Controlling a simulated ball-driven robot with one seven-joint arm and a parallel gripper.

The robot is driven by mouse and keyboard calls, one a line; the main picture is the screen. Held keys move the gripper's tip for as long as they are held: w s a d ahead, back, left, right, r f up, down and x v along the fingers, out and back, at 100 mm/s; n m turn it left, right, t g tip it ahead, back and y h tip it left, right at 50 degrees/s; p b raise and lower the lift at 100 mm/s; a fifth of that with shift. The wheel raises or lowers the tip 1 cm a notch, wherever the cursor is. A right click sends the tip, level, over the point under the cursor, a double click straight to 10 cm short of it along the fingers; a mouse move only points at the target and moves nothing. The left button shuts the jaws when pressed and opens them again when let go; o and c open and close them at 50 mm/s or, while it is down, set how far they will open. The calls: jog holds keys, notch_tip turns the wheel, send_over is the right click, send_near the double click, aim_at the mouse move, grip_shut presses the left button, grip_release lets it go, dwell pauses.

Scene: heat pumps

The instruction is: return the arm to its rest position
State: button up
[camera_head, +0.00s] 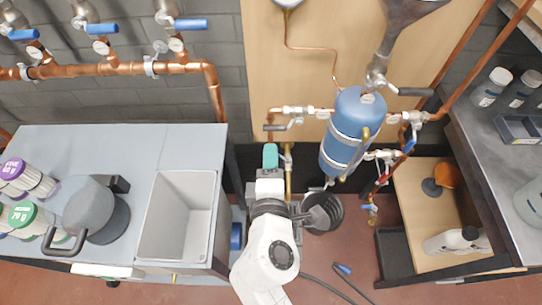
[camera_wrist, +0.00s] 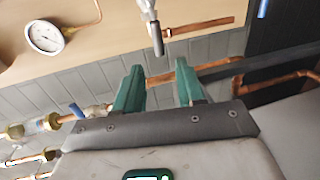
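My gripper (camera_head: 270,158) shows in the head view at the end of my white arm, in the lower middle of the picture. It points toward the wooden panel (camera_head: 262,70) and the pipework at the back. In the wrist view my gripper (camera_wrist: 160,85) has two green fingers standing apart with a clear gap between them and nothing held. The wall and a copper pipe (camera_wrist: 190,74) show behind the fingers. From the head view the two fingers cannot be told apart.
A blue tank (camera_head: 352,130) with copper pipes and valves stands right of my gripper. A dark bucket (camera_head: 322,212) is close beside my arm. A left bench holds a grey bin (camera_head: 150,215) and a grey pot (camera_head: 92,210). A dark counter (camera_head: 500,150) stands right. Hoses lie on the floor.

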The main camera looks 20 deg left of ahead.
jog(key=s+d+f+m+g+h, duration=0.1)
jog(key=d+f+m+g+h, duration=0.2)
jog(key=d, duration=0.6)
jog(key=s+d+f+m+g+h, duration=0.2)
jog(key=d+f+m, duration=0.3)
jog(key=d, duration=0.4)
jog(key=s+d+f+m+g+h, duration=0.1)
jog(key=d+f+m+g+h, duration=0.1)
jog(key=d+m, duration=0.45)
jog(key=s+d+f+m+g+y, duration=0.1)
jog(key=s+d+f+m+g, duration=0.1)
jog(key=s+d, duration=0.4)
jog(key=s+d+f+m+g+y, duration=0.1)
jog(key=s+d+m+g, duration=0.4)
jog(key=s, duration=0.7)
jog(key=shift+s+d+f, duration=0.35)
jog(key=shift+d+f, duration=0.2)
jog(key=shift+o, duration=0.2)
